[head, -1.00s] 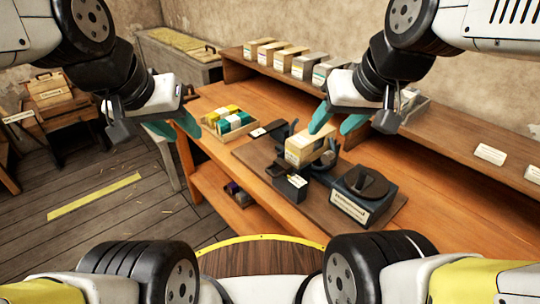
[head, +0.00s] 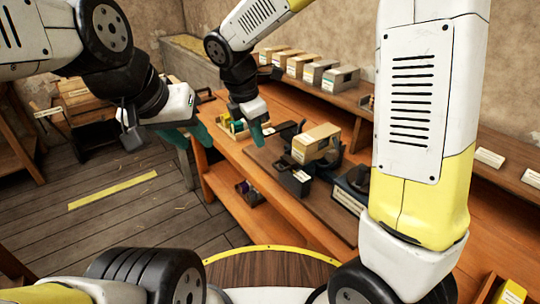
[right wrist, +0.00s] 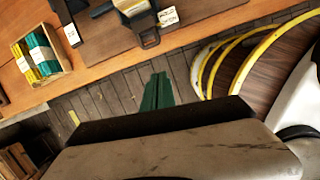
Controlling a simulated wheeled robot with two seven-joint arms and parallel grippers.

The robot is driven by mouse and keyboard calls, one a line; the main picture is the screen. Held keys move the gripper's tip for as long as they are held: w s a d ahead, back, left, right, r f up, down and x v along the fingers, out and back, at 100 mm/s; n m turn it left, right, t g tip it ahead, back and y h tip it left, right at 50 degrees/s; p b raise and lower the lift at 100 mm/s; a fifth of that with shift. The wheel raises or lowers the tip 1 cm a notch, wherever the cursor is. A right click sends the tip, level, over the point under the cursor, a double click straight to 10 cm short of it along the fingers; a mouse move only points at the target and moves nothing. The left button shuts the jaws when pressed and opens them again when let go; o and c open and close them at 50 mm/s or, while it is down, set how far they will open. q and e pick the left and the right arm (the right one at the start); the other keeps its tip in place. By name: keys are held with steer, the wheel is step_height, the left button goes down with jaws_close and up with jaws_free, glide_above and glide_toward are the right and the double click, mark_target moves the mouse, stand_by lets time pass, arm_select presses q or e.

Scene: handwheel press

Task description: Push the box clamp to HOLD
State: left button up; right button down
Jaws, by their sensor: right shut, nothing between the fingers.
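The tan carton (head: 316,142) sits in the dark press fixture on the bench. A black clamp block (head: 294,181) with a pale label stands at its front. In the right wrist view, a black clamp part (right wrist: 146,31) lies beside a white label (right wrist: 168,16) whose words I cannot read surely. My right gripper (head: 258,134) is shut and empty, above the bench's front edge, left of the carton and apart from the clamp. Its green fingers (right wrist: 158,92) point toward the bench in the wrist view. My left gripper (head: 190,134) is open and empty, left of the bench.
A wooden tray (right wrist: 40,62) of coloured blocks stands on the bench left of the fixture. Several cartons (head: 300,66) stand on the rear shelf. The handwheel base (head: 350,190) is partly hidden by my right arm. Floor space is clear left of the bench.

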mark_target(284, 165)
steer(key=shift+a+f+n, duration=0.85)
steer(key=shift+a+n, duration=0.15)
steer(key=shift+a, duration=0.1)
steer(key=w+d+f, duration=0.4)
steer(key=d+f, duration=0.1)
steer(key=f, duration=0.5)
steer(key=shift+w+d+f, duration=0.15)
steer(key=shift+f, duration=0.1)
